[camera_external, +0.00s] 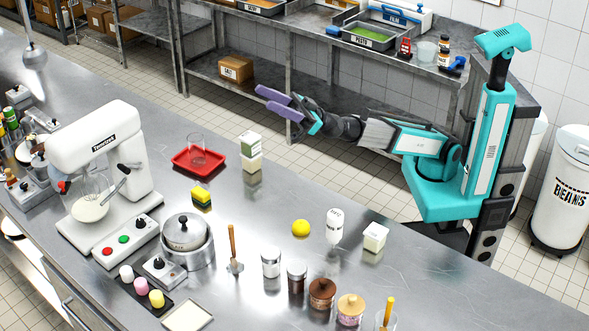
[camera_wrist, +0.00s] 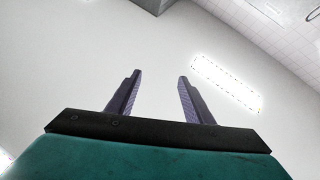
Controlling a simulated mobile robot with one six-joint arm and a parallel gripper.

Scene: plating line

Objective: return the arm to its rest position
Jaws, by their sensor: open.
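My gripper (camera_external: 276,103) has purple fingers and is at the end of my teal and black arm. In the external view the arm reaches out to the left from its column, above the floor between the steel counter and the back shelving. In the wrist view my gripper (camera_wrist: 157,80) shows two purple fingers spread apart with nothing between them. The wrist camera sees a pale ceiling and a bright lamp (camera_wrist: 226,84) beyond the fingers, so the gripper points upward.
The steel counter (camera_external: 330,195) in front holds a white mixer (camera_external: 100,150), a red tray (camera_external: 180,162), a pot (camera_external: 187,240), a yellow ball (camera_external: 301,228) and several jars. Back shelving (camera_external: 300,40) carries bins. A white BEANS bin (camera_external: 565,170) stands right of my column.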

